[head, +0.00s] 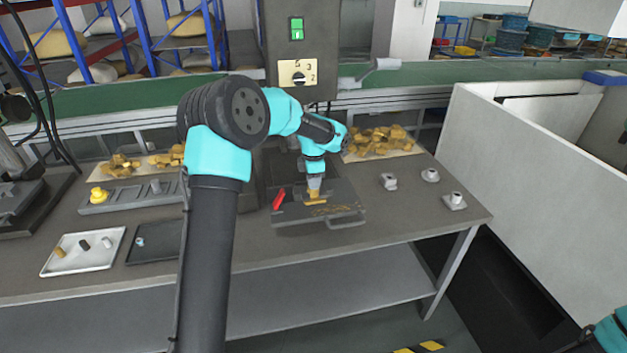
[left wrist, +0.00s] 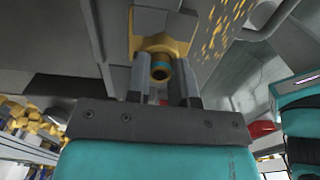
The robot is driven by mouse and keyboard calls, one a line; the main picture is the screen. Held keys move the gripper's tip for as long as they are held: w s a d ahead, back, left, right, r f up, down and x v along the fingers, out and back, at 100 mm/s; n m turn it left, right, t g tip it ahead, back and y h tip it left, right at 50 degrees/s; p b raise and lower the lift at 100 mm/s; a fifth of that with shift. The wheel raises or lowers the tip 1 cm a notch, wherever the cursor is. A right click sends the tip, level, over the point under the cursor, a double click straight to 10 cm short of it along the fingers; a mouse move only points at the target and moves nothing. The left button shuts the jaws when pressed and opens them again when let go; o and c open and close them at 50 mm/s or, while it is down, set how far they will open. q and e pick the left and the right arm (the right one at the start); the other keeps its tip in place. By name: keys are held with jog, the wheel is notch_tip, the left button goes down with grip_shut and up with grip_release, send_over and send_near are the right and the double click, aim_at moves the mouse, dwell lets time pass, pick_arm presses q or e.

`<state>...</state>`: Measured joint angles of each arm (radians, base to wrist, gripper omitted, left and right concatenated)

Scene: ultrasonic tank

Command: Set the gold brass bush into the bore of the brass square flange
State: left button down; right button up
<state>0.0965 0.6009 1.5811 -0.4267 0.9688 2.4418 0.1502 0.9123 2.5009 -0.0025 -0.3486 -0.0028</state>
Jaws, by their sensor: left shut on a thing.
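The brass square flange (head: 316,198) is at my left gripper (head: 315,189), over the dark plate near the middle of the bench. In the left wrist view, the left gripper (left wrist: 160,88) is shut on the flange's round boss, with the square base (left wrist: 176,45) beyond the fingers. A gold bush (head: 60,253) lies in the white tray (head: 50,268) at the left front. My right gripper is out of view.
A dark bush (head: 84,244) and a pale bush (head: 106,241) share the white tray. A dark tray (head: 150,257) is beside it. A yellow part (head: 98,195) sits on a grey rail. Several grey flanges (head: 455,201) stand at right. A red handle (head: 279,200) is near the gripper.

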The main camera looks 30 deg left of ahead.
pick_arm(q)
jog(key=shift+c, duration=2.2)
grip_release()
jog(key=shift+r, duration=0.15)
jog(key=shift+r, duration=3.4)
